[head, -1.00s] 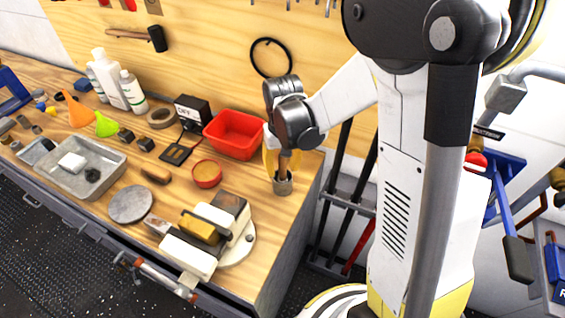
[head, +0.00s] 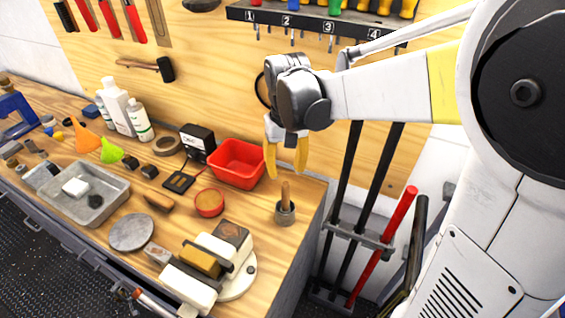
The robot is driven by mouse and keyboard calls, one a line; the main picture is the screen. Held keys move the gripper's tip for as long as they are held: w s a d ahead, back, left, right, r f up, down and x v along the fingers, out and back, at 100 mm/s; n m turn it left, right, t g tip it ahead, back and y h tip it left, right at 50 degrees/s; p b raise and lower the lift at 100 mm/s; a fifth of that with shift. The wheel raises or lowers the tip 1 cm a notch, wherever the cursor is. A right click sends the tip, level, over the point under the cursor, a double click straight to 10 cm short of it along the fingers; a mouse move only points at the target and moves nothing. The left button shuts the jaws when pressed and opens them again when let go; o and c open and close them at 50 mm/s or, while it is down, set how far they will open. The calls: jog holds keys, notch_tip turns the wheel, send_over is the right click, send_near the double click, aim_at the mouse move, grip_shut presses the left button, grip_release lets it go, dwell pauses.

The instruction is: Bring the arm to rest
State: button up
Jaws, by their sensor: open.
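My gripper (head: 286,172) has two yellow fingers that point down, spread apart with nothing between them. It hangs above the right part of the wooden workbench (head: 262,205), in front of the pegboard wall. A small grey cup with a wooden handle standing up in it (head: 285,212) is on the bench just below the fingertips, apart from them. My white arm reaches in from the right, its forearm roughly level.
A red bin (head: 236,164) stands just left of the gripper. A clamp-like fixture with white and yellow blocks (head: 205,262) sits at the bench front. A tool rack (head: 325,20) hangs above the wrist. Long-handled tools (head: 382,245) stand right of the bench.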

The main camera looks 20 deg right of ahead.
jog(key=s+r+t+b, duration=0.2)
jog(key=s+t, duration=0.5)
jog(key=s, duration=0.5)
jog(key=shift+s+r+n, duration=0.3)
jog(key=shift+s+r, duration=0.1)
jog(key=shift+r, duration=0.1)
dwell(1.2)
